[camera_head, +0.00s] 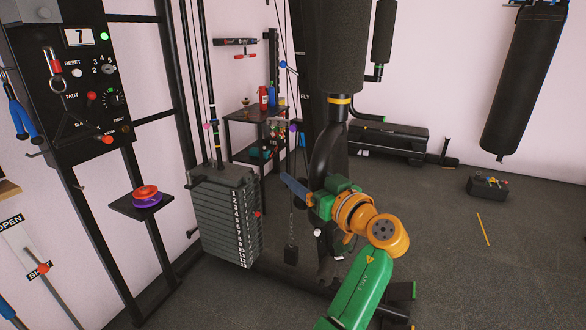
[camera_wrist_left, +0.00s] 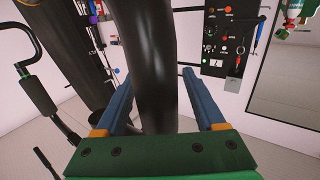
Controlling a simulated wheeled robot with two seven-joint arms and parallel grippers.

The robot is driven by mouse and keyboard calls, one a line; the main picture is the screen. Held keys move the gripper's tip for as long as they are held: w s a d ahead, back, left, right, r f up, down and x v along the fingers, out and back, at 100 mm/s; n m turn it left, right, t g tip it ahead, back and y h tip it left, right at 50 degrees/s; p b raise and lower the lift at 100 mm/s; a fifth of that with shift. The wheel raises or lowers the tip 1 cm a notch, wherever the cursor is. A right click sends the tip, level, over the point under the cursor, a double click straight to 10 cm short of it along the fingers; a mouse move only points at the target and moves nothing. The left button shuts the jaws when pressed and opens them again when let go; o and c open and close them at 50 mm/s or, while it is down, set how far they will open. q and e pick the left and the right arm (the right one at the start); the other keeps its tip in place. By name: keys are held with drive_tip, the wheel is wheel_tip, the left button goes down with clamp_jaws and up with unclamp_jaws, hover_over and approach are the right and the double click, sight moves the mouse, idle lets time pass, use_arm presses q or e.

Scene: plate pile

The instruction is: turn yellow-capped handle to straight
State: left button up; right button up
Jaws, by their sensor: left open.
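The yellow-capped handle (camera_head: 339,54) is a thick black grip with a yellow band at its lower end, on a curved black tube (camera_head: 328,147). It hangs at the upper middle of the head view, and its top is cut off. My left gripper (camera_head: 294,188) is below the band, beside the lower part of the tube; one blue finger shows there. In the left wrist view, a dark curved tube (camera_wrist_left: 155,70) passes between the two blue fingers. The jaws are open around it, and I cannot tell whether either finger touches it. My right gripper is not in view.
A numbered weight stack (camera_head: 226,215) stands left of my left arm. A black control panel (camera_head: 75,90) is at the far left, with a small shelf holding red and purple discs (camera_head: 146,194). A punching bag (camera_head: 523,80) hangs at right. The floor at right is mostly clear.

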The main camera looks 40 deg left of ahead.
use_arm(q)
drive_tip(key=shift+s+d+r, duration=0.15)
drive_tip(key=shift+d+r, duration=0.1)
drive_tip(key=shift+d, duration=0.45)
drive_tip(key=shift+a, duration=0.15)
clamp_jaws()
drive_tip(key=shift+f, duration=0.1)
idle(0.5)
